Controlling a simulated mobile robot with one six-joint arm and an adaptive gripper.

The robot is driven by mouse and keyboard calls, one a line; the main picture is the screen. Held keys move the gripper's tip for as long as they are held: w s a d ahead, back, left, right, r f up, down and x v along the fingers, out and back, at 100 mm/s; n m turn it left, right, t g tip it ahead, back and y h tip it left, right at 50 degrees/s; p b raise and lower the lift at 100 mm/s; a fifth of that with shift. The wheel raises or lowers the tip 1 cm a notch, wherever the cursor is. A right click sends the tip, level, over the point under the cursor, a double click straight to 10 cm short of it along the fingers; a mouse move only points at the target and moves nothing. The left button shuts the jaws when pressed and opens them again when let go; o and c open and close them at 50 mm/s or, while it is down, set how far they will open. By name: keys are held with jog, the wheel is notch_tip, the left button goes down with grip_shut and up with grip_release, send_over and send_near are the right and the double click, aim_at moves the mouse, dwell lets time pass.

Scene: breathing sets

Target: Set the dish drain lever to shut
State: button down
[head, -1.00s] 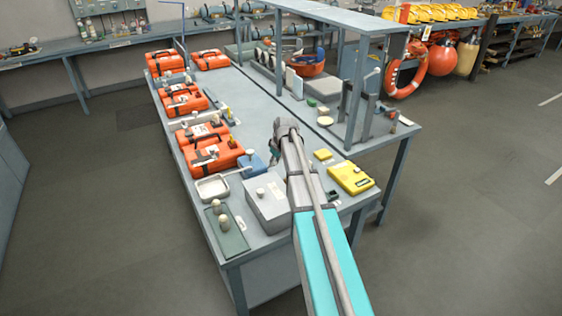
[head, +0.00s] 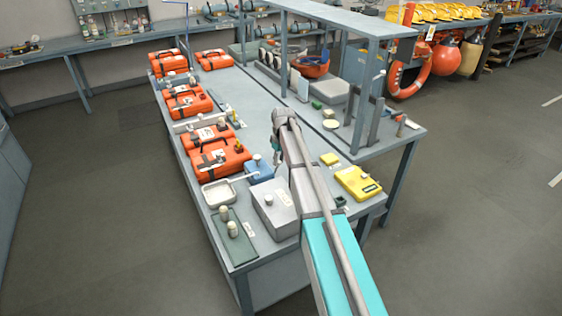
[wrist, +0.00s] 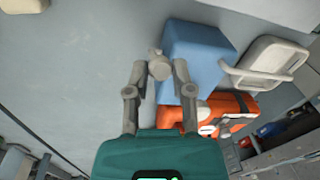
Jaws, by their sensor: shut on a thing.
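A shallow pale dish (head: 217,194) stands near the bench's left edge. Its lever (head: 243,178), a thin pale bar, runs from the dish toward a blue block (head: 262,172). In the wrist view the dish (wrist: 272,52) is at the right, and the lever (wrist: 258,74) crosses its side, its free end close to the blue block (wrist: 195,58). My gripper (wrist: 159,72) is shut on a small grey-beige round-ended piece (wrist: 159,64), beside the block and apart from the lever. In the head view my gripper (head: 277,158) is right of the block, partly hidden by my arm.
Orange cases (head: 220,160) line the left side behind the dish. A grey box (head: 276,210) stands in front of the block, and a green tray (head: 233,243) holds small pale pieces. A yellow case (head: 358,183) is at the right. The bench middle beyond my gripper is clear.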

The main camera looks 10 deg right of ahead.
jog(key=shift+w+a+r, duration=0.1)
jog(key=shift+w+r, duration=0.15)
jog(key=shift+w, duration=0.55)
jog(key=shift+w+a, duration=0.2)
jog(key=shift+w, duration=0.4)
jog(key=shift+w+a, duration=0.2)
jog(key=shift+w, duration=0.45)
jog(key=shift+c, duration=2.4)
grip_release()
jog(key=shift+f, duration=0.1)
